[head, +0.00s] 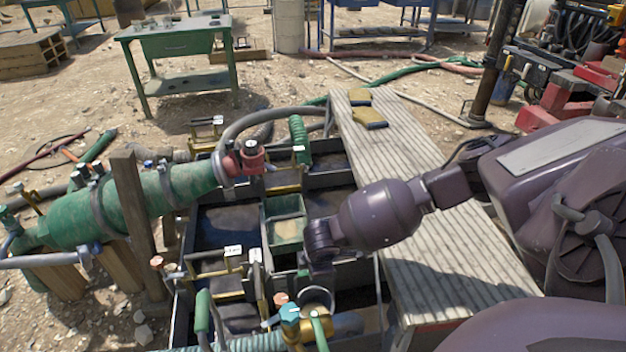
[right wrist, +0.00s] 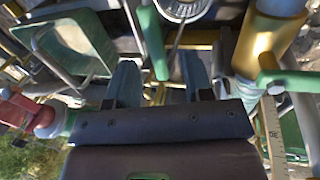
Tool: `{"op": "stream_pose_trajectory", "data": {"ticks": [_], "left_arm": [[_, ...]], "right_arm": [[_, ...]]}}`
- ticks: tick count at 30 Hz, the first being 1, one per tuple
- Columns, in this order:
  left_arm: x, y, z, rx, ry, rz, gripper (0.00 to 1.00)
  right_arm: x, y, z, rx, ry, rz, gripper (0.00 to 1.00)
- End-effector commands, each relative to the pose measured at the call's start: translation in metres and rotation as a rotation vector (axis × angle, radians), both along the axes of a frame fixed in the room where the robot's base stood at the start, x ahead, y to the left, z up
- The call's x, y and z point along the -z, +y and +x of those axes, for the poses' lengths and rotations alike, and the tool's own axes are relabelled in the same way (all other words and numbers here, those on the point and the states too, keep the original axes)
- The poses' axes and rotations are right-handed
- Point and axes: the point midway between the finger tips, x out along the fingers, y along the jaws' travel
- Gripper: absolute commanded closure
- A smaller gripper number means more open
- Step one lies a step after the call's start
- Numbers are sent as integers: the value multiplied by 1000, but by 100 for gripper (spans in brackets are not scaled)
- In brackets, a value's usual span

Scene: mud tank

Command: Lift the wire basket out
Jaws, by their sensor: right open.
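I cannot make out a wire basket for certain. In the head view a thin grey ring (head: 317,292) shows just below my right gripper, inside the steel tank (head: 379,275); it may be part of the basket. In the right wrist view a round ridged metal piece (right wrist: 182,8) lies beyond the fingers at the top edge, partly cut off. My right gripper (right wrist: 160,82) is open, with a green bar (right wrist: 153,42) showing between and beyond its fingers. In the head view its wrist hangs over the tank and hides part of it. My left gripper is not in view.
A green box (head: 285,207) sits in the tank's middle. Valves and a red fitting (head: 247,160) crowd the left side, with a large green pipe (head: 140,200). A plank walkway (head: 440,245) with a yellow-and-black brush (head: 369,118) runs along the right.

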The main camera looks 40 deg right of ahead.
Motion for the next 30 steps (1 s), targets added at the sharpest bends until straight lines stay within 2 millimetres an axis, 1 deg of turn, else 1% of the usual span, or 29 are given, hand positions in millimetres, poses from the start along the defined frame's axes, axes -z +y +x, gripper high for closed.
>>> {"op": "stream_pose_trajectory", "data": {"ticks": [1,3,6,9,14,30], "left_arm": [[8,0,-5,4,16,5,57],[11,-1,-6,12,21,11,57],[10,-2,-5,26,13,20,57],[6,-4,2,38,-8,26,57],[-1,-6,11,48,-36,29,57],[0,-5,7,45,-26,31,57]], "right_arm": [[13,-3,-1,1,12,-2,53],[22,-6,1,1,13,-2,53],[36,-9,4,0,15,0,53],[44,-10,7,0,12,-1,53],[41,-11,11,1,4,0,53],[43,-10,11,0,2,0,53]]}}
